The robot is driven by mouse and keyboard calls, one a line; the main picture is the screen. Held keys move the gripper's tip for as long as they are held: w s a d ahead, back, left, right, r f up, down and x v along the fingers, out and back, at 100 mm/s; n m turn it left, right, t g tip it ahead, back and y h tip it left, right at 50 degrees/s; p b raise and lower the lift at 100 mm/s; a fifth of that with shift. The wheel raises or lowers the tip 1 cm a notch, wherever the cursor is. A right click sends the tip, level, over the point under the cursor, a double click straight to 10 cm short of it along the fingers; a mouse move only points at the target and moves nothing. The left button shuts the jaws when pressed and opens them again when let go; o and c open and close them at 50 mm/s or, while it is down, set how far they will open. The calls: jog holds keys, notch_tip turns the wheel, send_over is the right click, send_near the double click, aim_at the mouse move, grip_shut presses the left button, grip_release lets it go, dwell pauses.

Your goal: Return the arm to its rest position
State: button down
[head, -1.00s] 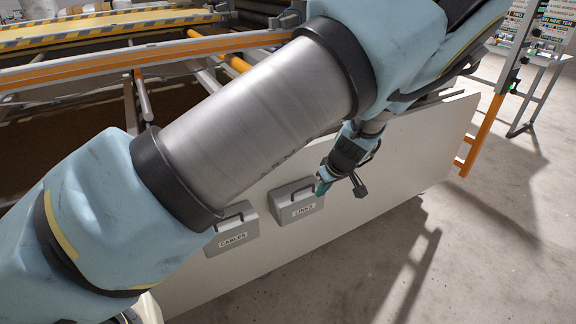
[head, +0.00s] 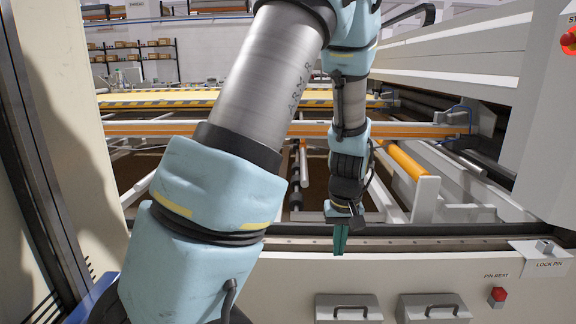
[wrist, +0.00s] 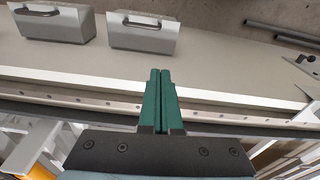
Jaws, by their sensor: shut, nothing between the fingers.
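My gripper (head: 340,238) hangs pointing down at the end of my arm, in the middle of the head view, in front of the machine's front rail. Its green fingers are closed together with nothing between them. In the wrist view the shut fingers (wrist: 160,98) lie over the pale panel edge, apart from the grey boxes. My blue and grey arm fills much of the head view and hides part of the gantry behind it.
Two grey handled boxes (head: 348,307) (head: 433,307) sit on the pale front panel (head: 400,275). At right are a red knob by the PIN REST label (head: 497,295) and a LOCK PIN holder (head: 540,252). An orange rail (head: 400,131) and yellow beam (head: 160,97) cross behind. A pale cabinet post (head: 60,100) stands at left.

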jog(key=s+a+r, duration=0.3)
jog(key=a, duration=0.6)
jog(key=s+a+r+m, duration=0.1)
jog(key=s+a+r, duration=0.2)
jog(key=a, duration=0.7)
jog(key=shift+s+r, duration=0.35)
jog(key=shift+r, duration=0.3)
